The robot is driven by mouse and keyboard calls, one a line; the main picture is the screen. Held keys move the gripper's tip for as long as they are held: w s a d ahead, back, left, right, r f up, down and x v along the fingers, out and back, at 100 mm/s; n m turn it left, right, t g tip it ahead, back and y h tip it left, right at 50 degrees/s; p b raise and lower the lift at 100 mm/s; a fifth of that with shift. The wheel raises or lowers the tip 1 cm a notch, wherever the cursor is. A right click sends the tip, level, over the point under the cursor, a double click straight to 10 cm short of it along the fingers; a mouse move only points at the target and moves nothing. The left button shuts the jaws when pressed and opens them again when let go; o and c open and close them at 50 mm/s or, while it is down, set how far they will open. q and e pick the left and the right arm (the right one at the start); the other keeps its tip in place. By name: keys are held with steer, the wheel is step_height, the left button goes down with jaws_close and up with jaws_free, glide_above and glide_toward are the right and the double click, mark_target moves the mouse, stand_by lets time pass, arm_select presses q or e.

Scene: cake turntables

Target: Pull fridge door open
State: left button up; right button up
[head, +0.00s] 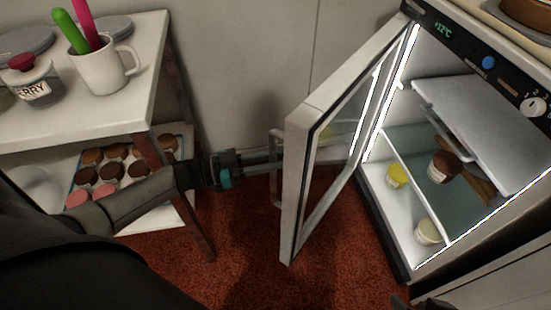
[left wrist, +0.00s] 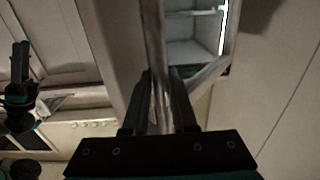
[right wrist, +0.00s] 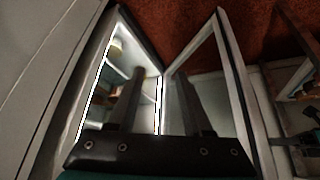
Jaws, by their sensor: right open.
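The fridge door (head: 300,170) stands open, swung out to the left of the lit fridge (head: 460,150). Its upright bar handle (head: 275,185) is on the outer face. My left gripper (head: 268,163) reaches in from the left at the handle. In the left wrist view the handle bar (left wrist: 153,45) runs between its fingers (left wrist: 162,95), which are closed in on it. In the head view the door edge partly hides the fingertips. My right gripper (right wrist: 157,95) is open and empty, in front of the fridge opening and the door. Only its tip (head: 402,303) shows at the bottom of the head view.
At the left, a white table (head: 130,65) holds a mug (head: 100,72) and a jar (head: 30,85), with a cupcake tray below. Red carpet (head: 240,250) is clear below the door.

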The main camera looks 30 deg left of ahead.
arm_select(q)
steer(key=shift+o, duration=0.5)
steer(key=p+v, duration=0.2)
steer(key=v, duration=1)
arm_select(e)
steer(key=f, duration=0.1)
steer(key=f+g, duration=0.1)
steer(key=d+f, duration=0.1)
steer(key=shift+s+f+g+h, duration=0.3)
steer(key=shift+s+f, duration=0.05)
steer(key=shift+s, duration=0.05)
